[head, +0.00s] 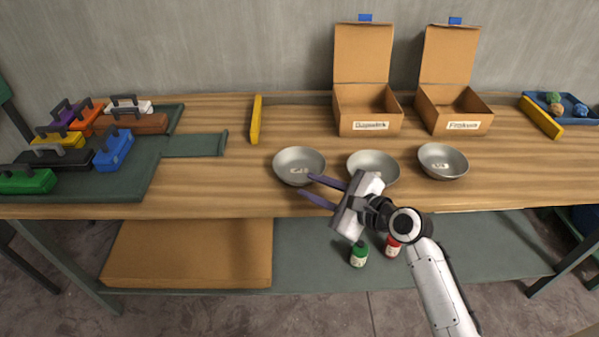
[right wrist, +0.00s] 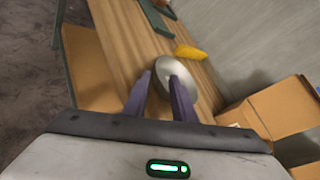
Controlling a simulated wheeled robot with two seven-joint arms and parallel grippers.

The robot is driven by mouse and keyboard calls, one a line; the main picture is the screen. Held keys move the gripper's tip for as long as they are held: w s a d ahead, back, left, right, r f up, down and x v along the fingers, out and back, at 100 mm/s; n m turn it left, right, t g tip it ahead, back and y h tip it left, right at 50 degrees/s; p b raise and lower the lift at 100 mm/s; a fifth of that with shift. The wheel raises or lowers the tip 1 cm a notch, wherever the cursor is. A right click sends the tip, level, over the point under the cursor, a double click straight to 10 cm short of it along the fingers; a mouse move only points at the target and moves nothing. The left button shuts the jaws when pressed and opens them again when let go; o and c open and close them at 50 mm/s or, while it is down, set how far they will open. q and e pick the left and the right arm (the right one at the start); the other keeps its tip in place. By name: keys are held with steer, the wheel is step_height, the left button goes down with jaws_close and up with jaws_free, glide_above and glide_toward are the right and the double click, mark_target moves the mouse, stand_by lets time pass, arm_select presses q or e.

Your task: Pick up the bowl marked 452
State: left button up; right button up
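Three metal bowls stand in a row on the wooden table: a left bowl (head: 299,160), a middle bowl (head: 373,160) and a right bowl (head: 442,155). Each has a small pale label inside, too small to read surely, so I cannot tell which is marked 452. My right gripper (head: 304,184) is open and empty, its two purple fingers pointing at the near rim of the left bowl. In the right wrist view a bowl (right wrist: 178,68) lies just beyond the fingertips, partly hidden by one finger. My left gripper is not in view.
Two open cardboard boxes (head: 368,110) (head: 455,108) stand behind the bowls. A yellow bar (head: 256,119) lies left of them. Coloured toolboxes (head: 114,150) sit at far left, a blue tray (head: 575,112) at far right. Bottles (head: 358,257) stand on the lower shelf.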

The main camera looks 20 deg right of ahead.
mark_target(291, 182)
steer(key=x, duration=0.8)
steer(key=shift+w+a+f+b, duration=0.15)
steer(key=shift+a+f+b, duration=0.1)
steer(key=shift+f+b, duration=0.2)
jaws_close()
